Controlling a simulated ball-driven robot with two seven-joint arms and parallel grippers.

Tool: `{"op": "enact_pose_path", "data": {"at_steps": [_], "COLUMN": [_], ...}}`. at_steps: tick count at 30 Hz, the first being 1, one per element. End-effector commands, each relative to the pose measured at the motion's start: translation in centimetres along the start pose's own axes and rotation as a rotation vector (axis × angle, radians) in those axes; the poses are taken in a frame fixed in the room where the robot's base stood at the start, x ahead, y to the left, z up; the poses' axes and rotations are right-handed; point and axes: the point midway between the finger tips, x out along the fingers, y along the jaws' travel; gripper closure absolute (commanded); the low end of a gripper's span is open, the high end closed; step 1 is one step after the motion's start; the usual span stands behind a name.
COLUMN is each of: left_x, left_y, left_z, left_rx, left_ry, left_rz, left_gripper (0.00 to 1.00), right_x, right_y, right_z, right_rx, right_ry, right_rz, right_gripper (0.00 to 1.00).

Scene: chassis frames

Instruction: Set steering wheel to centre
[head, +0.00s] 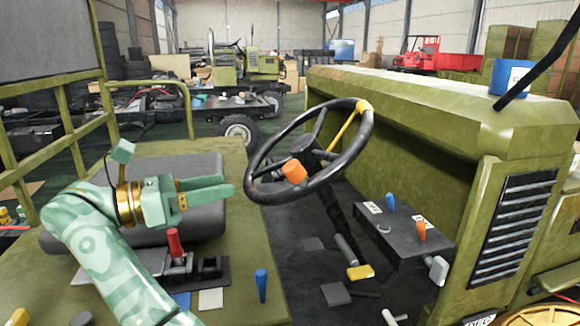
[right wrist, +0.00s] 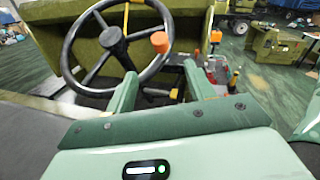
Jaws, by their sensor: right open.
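The black steering wheel (head: 364,141) stands tilted on its column, with one yellow spoke (head: 344,131) and a yellow rim patch at the upper right. An orange knob (head: 294,171) shows at the wheel's near side. My right gripper (head: 229,186) is open and empty, just left of the rim in the head view; no contact is visible. In the right wrist view, the wheel (right wrist: 72,70) lies beyond the fingers (right wrist: 160,72), its yellow spoke pointing up and the orange knob (right wrist: 159,42) at the right, ahead of the gap. My left gripper is not in view.
A grey seat (head: 180,165) lies behind my gripper. A red-handled lever (head: 174,243) and blue lever (head: 261,285) stand below it. A black box (head: 395,232) with blue and orange levers is right of the column. The olive hood (head: 430,115) bounds the far side.

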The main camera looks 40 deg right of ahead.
Motion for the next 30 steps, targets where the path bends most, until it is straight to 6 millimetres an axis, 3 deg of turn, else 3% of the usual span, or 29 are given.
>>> {"op": "enact_pose_path", "data": {"at_steps": [6, 12, 18, 24, 30], "left_x": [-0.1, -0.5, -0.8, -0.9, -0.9], "left_y": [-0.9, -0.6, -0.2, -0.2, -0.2], "left_z": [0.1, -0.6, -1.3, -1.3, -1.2], "left_rx": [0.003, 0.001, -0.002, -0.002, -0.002], "left_ry": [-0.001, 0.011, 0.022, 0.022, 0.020], "left_rz": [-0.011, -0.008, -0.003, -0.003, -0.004], "left_gripper": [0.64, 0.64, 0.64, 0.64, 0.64], "right_x": [4.2, 9.5, 13.4, 15.2, 15.4], "right_y": [0.0, 0.0, 0.0, 0.0, 0.1], "right_z": [-0.1, 0.1, 0.1, 0.1, 0.1], "right_rx": [-0.002, 0.002, 0.001, -0.001, -0.002], "right_ry": [0.000, -0.006, -0.007, -0.007, -0.006], "right_rz": [-0.002, -0.004, -0.002, 0.000, 0.001], "right_gripper": [0.46, 0.46, 0.46, 0.46, 0.46]}}
